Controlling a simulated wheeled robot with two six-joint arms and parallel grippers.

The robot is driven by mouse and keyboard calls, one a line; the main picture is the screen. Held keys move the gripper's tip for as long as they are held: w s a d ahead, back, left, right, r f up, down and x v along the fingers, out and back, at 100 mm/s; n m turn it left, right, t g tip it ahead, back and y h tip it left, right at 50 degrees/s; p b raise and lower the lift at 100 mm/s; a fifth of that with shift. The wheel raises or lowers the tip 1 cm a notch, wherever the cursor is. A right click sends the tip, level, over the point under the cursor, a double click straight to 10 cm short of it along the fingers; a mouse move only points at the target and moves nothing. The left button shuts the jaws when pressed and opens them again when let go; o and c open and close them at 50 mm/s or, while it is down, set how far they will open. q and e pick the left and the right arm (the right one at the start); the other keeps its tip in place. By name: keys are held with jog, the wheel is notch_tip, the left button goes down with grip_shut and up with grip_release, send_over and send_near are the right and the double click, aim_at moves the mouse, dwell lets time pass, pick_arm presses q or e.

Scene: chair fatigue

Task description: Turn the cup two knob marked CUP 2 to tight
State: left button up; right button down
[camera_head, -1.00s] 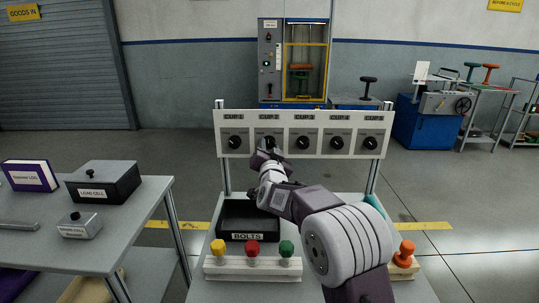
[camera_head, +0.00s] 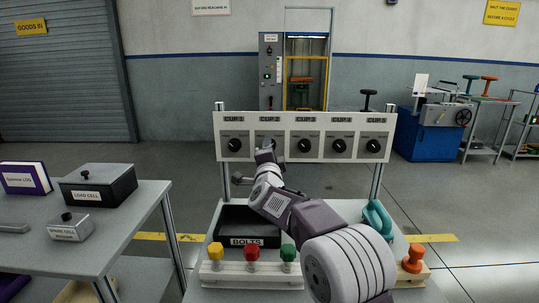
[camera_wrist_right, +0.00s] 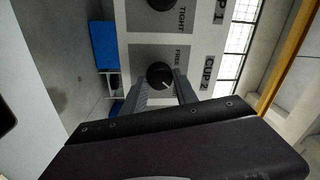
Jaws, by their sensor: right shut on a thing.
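A white panel (camera_head: 305,121) carries a row of black knobs labelled CUP 1 to CUP 5. My right arm reaches up to the CUP 2 knob, and my right gripper (camera_head: 267,151) largely hides that knob in the head view. In the right wrist view the round black CUP 2 knob (camera_wrist_right: 159,74) has a white pointer mark, with the words FREE and CUP 2 beside it. The fingers of my right gripper (camera_wrist_right: 164,86) are shut on this knob from both sides. My left gripper is not in view.
Below the panel stand a black BOLTS tray (camera_head: 229,222) and a rack (camera_head: 225,272) with yellow, red and green knobs. A teal object (camera_head: 377,219) and an orange one (camera_head: 413,258) lie to the right. A grey table (camera_head: 130,230) stands left.

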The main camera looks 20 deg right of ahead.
jog(key=shift+m, duration=0.5)
jog(key=c, duration=0.9)
grip_release()
jog(key=shift+c, duration=0.2)
jog(key=v, duration=0.9)
jog(key=shift+f, duration=0.1)
